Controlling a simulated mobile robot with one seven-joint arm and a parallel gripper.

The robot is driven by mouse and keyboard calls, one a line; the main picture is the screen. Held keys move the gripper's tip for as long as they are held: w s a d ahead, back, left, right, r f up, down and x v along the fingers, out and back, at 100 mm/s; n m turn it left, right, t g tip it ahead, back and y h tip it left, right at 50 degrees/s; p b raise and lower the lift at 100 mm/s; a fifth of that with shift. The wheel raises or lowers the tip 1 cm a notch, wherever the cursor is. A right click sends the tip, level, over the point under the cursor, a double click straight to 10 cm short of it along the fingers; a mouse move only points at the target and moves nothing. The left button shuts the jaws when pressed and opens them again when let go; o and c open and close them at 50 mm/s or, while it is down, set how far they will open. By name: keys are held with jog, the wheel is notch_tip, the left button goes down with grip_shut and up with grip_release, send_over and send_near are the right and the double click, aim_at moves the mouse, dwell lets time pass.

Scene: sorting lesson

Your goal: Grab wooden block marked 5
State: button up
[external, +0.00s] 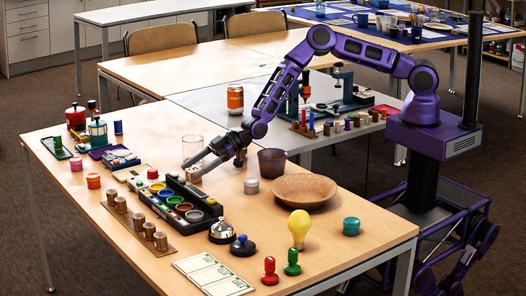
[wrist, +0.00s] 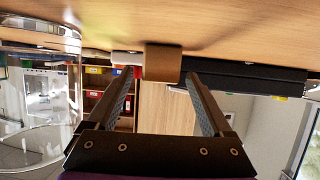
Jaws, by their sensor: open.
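A small brown wooden block (wrist: 162,62) shows in the wrist view against the tabletop, just beyond and between my fingertips; no number is readable on its visible face. My gripper (external: 188,164) is low over the table, reaching left behind the black tray of colour cups. In the wrist view my gripper (wrist: 162,80) has its two fingers apart, one on each side of the block's line, with nothing held.
A clear glass (external: 192,147) stands close behind my gripper; it also fills the left of the wrist view (wrist: 40,100). The black tray (external: 190,194) is just in front. A white tin (external: 251,186), a dark tumbler (external: 272,162) and a wooden bowl (external: 304,190) stand to the right.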

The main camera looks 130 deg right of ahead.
jog(key=shift+w+f, duration=0.25)
jog(key=shift+w, duration=0.25)
grip_shut()
jog(key=shift+r, duration=0.1)
